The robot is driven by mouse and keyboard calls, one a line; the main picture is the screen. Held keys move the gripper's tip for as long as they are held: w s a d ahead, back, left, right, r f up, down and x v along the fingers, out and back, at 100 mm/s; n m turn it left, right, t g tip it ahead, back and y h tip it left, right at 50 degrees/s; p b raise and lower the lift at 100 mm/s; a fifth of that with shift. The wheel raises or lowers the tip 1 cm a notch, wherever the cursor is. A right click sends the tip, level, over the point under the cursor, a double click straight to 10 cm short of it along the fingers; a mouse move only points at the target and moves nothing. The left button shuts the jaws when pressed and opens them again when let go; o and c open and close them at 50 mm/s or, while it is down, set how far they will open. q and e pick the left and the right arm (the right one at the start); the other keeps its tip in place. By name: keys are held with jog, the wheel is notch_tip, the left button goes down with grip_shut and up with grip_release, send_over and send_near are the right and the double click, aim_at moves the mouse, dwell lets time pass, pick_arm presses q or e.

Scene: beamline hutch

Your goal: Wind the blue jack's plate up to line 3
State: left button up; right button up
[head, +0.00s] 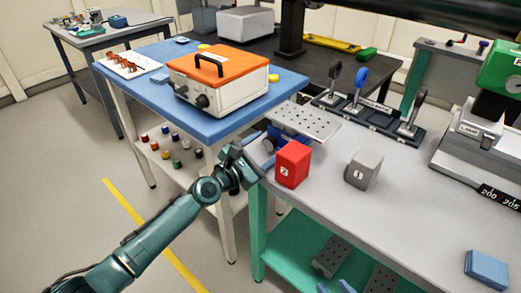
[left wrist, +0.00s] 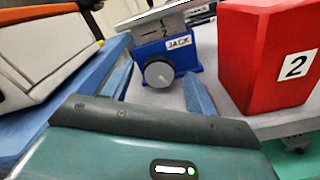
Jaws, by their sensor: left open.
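The blue jack (head: 270,144) stands on the grey bench, partly hidden behind the red block and under its perforated metal plate (head: 303,121). In the left wrist view the jack (left wrist: 180,55) shows a JACK label, a round grey knob (left wrist: 159,72) facing me, and a scale with marks 1 and 2 just below the plate (left wrist: 155,12). No mark 3 is visible there. My left gripper (head: 258,145) is at the bench's left edge, in front of the jack. Its blue fingers (left wrist: 158,92) are open, one each side of the knob, not closed on it.
A red block marked 2 (head: 292,164) stands close right of my left gripper, with a grey block (head: 363,168) further right. The blue table (head: 225,122) with an orange-lidded case (head: 220,80) is close on the left.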

pick_arm(q)
jog(key=v, duration=1.3)
jog(key=shift+s+a, duration=0.15)
jog(key=shift+a, duration=0.05)
